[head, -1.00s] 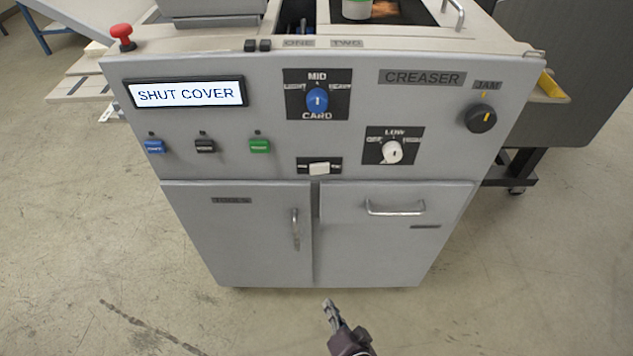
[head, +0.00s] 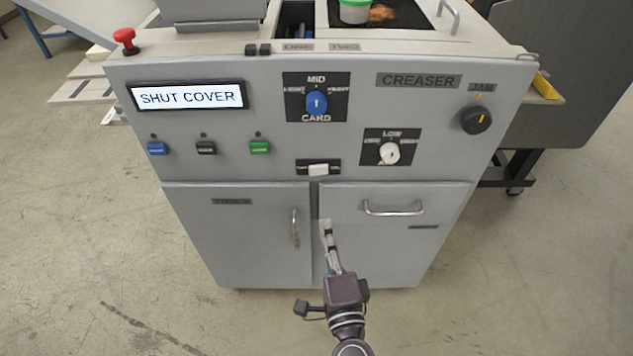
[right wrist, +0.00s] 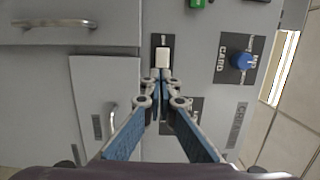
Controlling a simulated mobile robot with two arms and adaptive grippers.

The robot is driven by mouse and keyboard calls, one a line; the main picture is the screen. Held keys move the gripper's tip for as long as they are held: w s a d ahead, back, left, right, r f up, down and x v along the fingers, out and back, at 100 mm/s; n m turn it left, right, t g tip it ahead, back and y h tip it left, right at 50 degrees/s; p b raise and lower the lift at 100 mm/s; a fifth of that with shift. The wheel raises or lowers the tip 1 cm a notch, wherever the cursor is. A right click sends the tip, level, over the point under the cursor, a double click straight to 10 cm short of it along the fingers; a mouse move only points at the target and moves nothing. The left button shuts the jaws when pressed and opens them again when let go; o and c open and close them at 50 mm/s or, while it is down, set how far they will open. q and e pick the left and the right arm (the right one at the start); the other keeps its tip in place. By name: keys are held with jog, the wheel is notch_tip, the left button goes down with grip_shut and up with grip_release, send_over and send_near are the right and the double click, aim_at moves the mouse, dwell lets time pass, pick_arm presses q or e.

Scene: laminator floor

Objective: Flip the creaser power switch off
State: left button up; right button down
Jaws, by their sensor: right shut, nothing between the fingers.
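The creaser (head: 420,78) is a grey cabinet with a sloped control panel. A white rocker switch (head: 318,169) on a black plate sits low in the panel's middle; its side labels are too small to read, so I cannot tell its position. It also shows in the right wrist view (right wrist: 162,56), just beyond the fingertips. My right gripper (head: 326,226) is shut and empty, in front of the cabinet doors and below the switch in the head view. In the right wrist view its fingertips (right wrist: 160,80) point at the switch, with no clear contact. My left gripper is out of view.
Nearby are a blue knob (head: 316,103), a white knob (head: 389,153), a black knob (head: 476,119) and a green button (head: 260,147). The display (head: 187,95) reads "SHUT COVER". A drawer handle (head: 393,209) and door handle (head: 295,228) stick out below. A red button (head: 125,38) stands on top.

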aim_at(312, 173)
jog(key=w, duration=0.4)
jog(key=w+a+p, duration=0.1)
jog(key=w, duration=0.4)
jog(key=w+a, duration=0.1)
jog(key=w, duration=0.3)
jog(key=shift+w+a, duration=0.1)
jog(key=shift+w, duration=0.25)
jog(key=shift+w, duration=0.2)
jog(key=shift+a+r+p, duration=0.1)
jog(key=shift+r+p, duration=0.1)
jog(key=shift+p, duration=0.15)
jog(key=shift+w+a+r, duration=0.1)
jog(key=shift+a, duration=0.25)
jog(key=shift+s+d, duration=0.15)
jog(key=shift+s, duration=0.15)
jog(key=s+d, duration=0.1)
jog(key=s, duration=1)
jog(key=shift+s+d+f, duration=0.3)
jog(key=shift+s+d, duration=0.05)
jog(key=shift+d, duration=0.05)
